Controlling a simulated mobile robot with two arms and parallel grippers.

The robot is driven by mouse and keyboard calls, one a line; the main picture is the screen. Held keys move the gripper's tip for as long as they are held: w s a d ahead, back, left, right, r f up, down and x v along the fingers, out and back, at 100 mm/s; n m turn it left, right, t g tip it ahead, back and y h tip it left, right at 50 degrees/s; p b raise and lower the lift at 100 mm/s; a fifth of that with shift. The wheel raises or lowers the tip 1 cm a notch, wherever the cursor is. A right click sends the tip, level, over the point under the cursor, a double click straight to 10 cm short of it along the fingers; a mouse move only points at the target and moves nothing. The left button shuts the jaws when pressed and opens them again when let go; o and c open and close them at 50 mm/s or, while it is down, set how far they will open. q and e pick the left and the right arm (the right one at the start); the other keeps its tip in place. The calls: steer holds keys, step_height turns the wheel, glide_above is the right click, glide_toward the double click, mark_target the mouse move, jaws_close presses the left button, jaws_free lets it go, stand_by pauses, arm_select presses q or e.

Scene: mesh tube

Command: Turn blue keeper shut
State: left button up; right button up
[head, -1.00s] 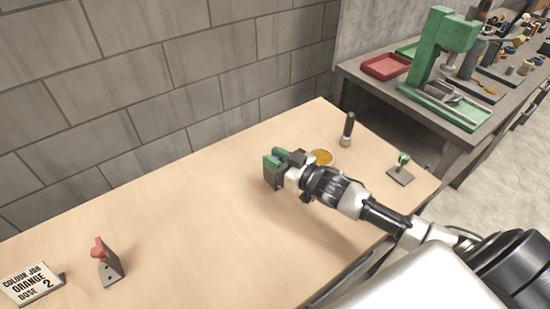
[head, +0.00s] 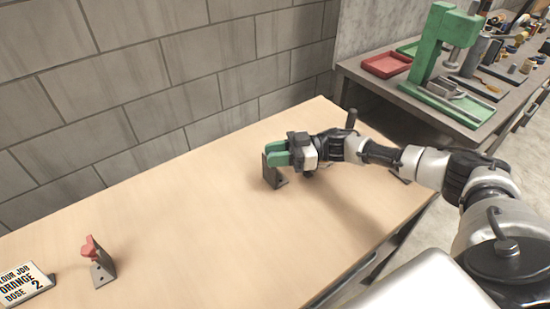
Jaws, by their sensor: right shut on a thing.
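A dark metal bracket (head: 273,178) stands upright on the wooden table, near its middle. My right gripper (head: 272,154) is at the top of this bracket, its green fingers level and reaching in from the right. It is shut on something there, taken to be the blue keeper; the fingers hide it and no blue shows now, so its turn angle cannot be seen. My left gripper is not in view.
A red keeper (head: 91,247) on its own bracket (head: 103,270) and a colour job card (head: 27,286) stand at the left. A dark handle (head: 351,118) stands behind my right arm. The table's middle left is clear. A side bench (head: 365,78) holds a green press (head: 436,50).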

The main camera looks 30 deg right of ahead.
steer(key=n+g+b, duration=0.2)
steer(key=g, duration=0.2)
steer(key=n+g+b, duration=0.3)
steer(key=g, duration=0.1)
steer(key=shift+w+f, duration=0.15)
steer(key=shift+f, duration=0.05)
steer(key=shift+r+n+g+h+b, duration=0.15)
steer(key=shift+n+g+h+b, duration=0.1)
steer(key=shift+n+g+b, duration=0.7)
steer(key=shift+r+n+g+h+b, duration=0.1)
steer(key=shift+n+g+h+b, duration=0.15)
steer(key=shift+n+g+b, duration=0.7)
steer(key=shift+m+g+p, duration=0.3)
steer(key=shift+m+p, duration=0.05)
steer(key=shift+m, duration=0.05)
steer(key=o, duration=0.9)
steer(key=shift+a, duration=0.1)
